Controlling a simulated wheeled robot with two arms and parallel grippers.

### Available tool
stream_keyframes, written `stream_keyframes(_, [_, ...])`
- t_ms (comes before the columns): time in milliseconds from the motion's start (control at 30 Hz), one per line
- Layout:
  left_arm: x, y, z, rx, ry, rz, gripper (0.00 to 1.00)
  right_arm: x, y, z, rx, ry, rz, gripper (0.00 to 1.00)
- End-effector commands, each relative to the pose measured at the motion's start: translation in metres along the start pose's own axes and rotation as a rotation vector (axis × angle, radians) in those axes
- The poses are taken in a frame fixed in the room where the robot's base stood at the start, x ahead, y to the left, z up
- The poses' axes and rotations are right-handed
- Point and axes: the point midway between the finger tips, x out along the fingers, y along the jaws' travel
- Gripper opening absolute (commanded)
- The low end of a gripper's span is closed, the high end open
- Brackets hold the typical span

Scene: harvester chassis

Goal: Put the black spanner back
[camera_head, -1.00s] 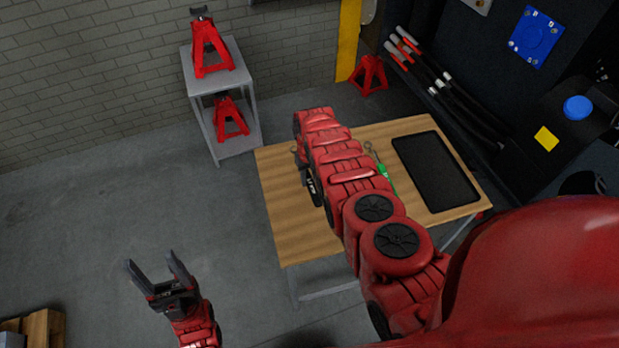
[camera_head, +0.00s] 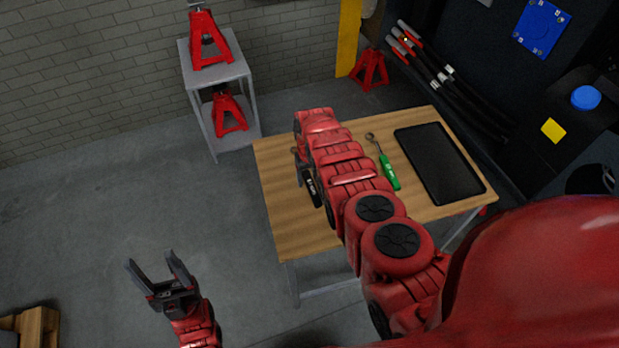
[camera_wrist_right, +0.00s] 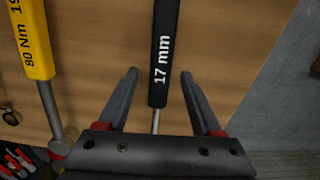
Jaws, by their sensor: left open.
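The black spanner (camera_wrist_right: 163,65), with "17 mm" on its handle, lies on the wooden table in the right wrist view. In the head view its black handle (camera_head: 313,190) shows beside my right arm, which partly hides it. My right gripper (camera_wrist_right: 159,75) is open, with one finger on each side of the handle. I cannot tell how high the fingers are above the table. My left gripper (camera_head: 160,268) is open and empty, over the floor left of the table.
A yellow-handled tool (camera_wrist_right: 32,40) lies left of the spanner in the right wrist view. A green-handled spanner (camera_head: 389,172) and a black tray (camera_head: 440,165) are on the table (camera_head: 280,215). A grey shelf (camera_head: 222,75) holds red jack stands.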

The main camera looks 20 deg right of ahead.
Motion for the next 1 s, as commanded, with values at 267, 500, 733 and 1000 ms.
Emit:
stream_keyframes(267, [0.0,0.0,0.0,0.0,0.0,0.0,0.63,0.0,0.0,0.0,0.0,-0.001,0.0,0.68])
stream_keyframes(500, [0.015,-0.001,-0.003,0.0,0.0,0.0,0.63,-0.022,0.0,-0.001,-0.001,0.0,0.001,0.68])
stream_keyframes(733, [0.018,-0.001,-0.003,0.0,0.0,0.0,0.63,-0.046,0.001,-0.001,0.003,-0.001,0.002,0.68])
stream_keyframes(1000, [0.009,-0.001,-0.002,0.0,0.0,0.0,0.63,-0.078,0.0,-0.001,0.001,-0.001,-0.001,0.68])
